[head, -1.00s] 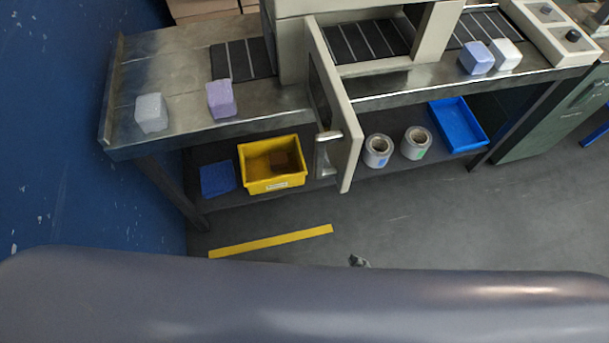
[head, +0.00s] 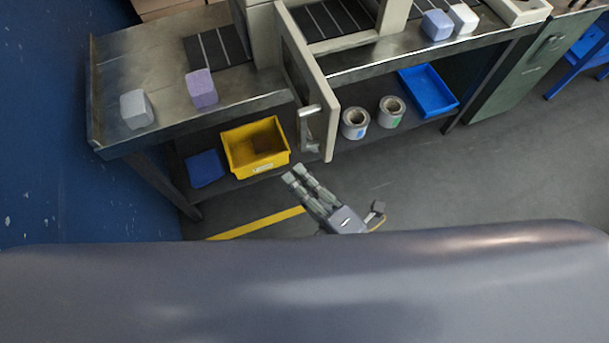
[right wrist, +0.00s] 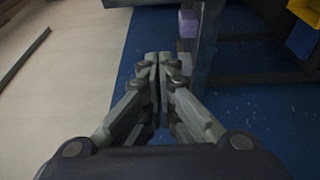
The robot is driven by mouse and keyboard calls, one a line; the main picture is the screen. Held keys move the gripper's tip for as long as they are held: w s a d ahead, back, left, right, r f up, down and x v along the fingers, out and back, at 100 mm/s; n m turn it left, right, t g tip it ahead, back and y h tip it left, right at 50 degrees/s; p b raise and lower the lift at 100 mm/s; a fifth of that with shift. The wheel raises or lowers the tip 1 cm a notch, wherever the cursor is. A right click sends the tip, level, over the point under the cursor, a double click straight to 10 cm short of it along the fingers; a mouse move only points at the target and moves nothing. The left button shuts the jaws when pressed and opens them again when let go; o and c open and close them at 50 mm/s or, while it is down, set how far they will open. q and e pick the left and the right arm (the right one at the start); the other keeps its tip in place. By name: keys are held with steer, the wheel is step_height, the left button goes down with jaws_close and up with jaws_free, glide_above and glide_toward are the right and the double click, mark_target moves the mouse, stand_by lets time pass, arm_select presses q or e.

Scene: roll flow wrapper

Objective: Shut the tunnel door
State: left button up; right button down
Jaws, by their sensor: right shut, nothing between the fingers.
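The tunnel door (head: 331,118) is a cream framed panel with a dark window, standing open and swung out over the front of the bench. Its metal handle (head: 308,125) is on the left-facing side near the free edge. My right gripper (head: 293,174) is shut and empty, low in front of the bench, just below and left of the handle and apart from it. My left gripper is not in view.
The steel bench (head: 245,95) carries a purple block (head: 201,90) and a grey block (head: 137,109). Below are a yellow bin (head: 235,160), two film rolls (head: 355,123) and a blue tray (head: 425,90). A blue wall (head: 40,150) bounds the left.

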steer(key=p+x, duration=0.2)
steer(key=x, duration=0.6)
steer(key=shift+w+d+p, duration=0.2)
steer(key=shift+d+p, duration=0.15)
steer(key=shift+d, duration=0.75)
steer(key=shift+w+d+p, duration=0.15)
steer(key=shift+d+p, duration=0.15)
steer(key=shift+d, duration=0.75)
